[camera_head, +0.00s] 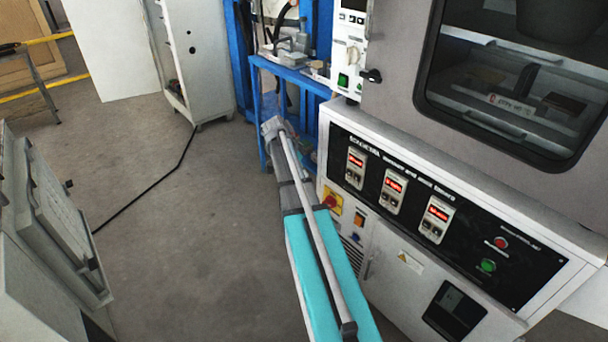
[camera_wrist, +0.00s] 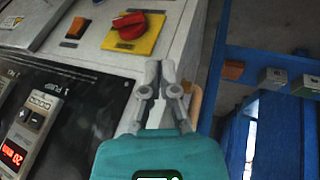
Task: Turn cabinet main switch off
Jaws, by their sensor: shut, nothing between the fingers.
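The cabinet main switch is a red rotary knob (camera_wrist: 129,26) on a yellow square plate (camera_wrist: 148,45), near the top of the wrist view. In the head view the yellow plate (camera_head: 331,200) shows on the cabinet front, just right of my arm. My gripper (camera_wrist: 160,66) is shut and empty. Its fingertips are in front of the cabinet's edge, below and right of the knob in the wrist view, and apart from it. In the head view my arm reaches forward along the cabinet's left side; the fingertips cannot be made out there.
The control panel (camera_head: 480,222) with red displays (camera_head: 394,185) is right of the switch. A blue frame (camera_head: 255,110) stands behind my arm's end. An open grey cabinet (camera_head: 60,215) stands at the left. The floor (camera_head: 200,240) between is clear except for a black cable (camera_head: 150,195).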

